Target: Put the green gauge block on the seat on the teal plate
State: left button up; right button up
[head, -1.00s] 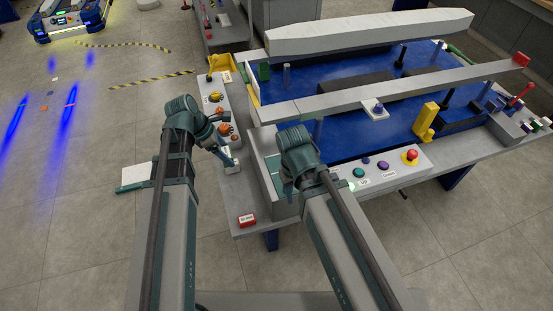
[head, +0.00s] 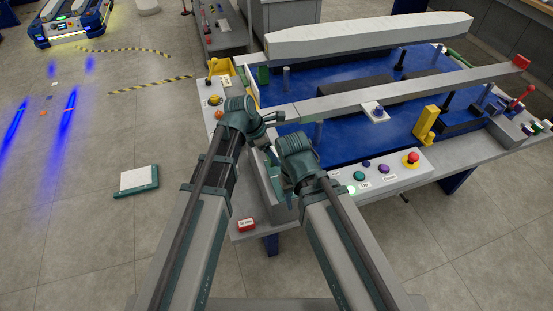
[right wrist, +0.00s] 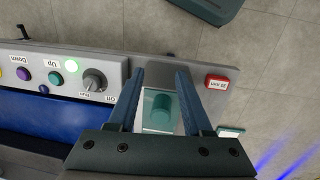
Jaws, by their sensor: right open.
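My right gripper (right wrist: 160,78) is open and points down at the table's near left corner. Between its fingers, in the right wrist view, a teal round piece (right wrist: 162,106) shows on a pale, teal-edged square plate (right wrist: 150,124). Whether they touch the fingers I cannot tell. In the head view the right fingertips are hidden behind the wrist. My left gripper (head: 272,117) is above the table's left edge; its jaw opening is too small to read. A dark green block (head: 263,74) stands at the table's far left; whether it is the gauge block I cannot tell.
A red labelled block (head: 246,224) lies on the near corner. It also shows in the right wrist view (right wrist: 217,82). A control panel (head: 385,172) runs along the front edge. A long grey bar (head: 400,88) crosses above the blue lift table (head: 350,143). The two wrists are close together.

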pick_arm(q)
jog(key=shift+d, duration=0.3)
jog(key=b+x, duration=0.3)
jog(key=shift+s+a+f+b, duration=0.1)
jog(key=shift+a+f+b, duration=0.15)
jog(key=shift+f, duration=0.2)
jog(key=shift+f, duration=0.15)
jog(key=o, duration=1.5)
jog(key=shift+o, duration=0.2)
jog(key=shift+r+p, duration=0.4)
jog(key=shift+r, duration=0.2)
jog(key=p+v, duration=1)
jog(key=v, duration=0.1)
jog(key=shift+a, duration=0.15)
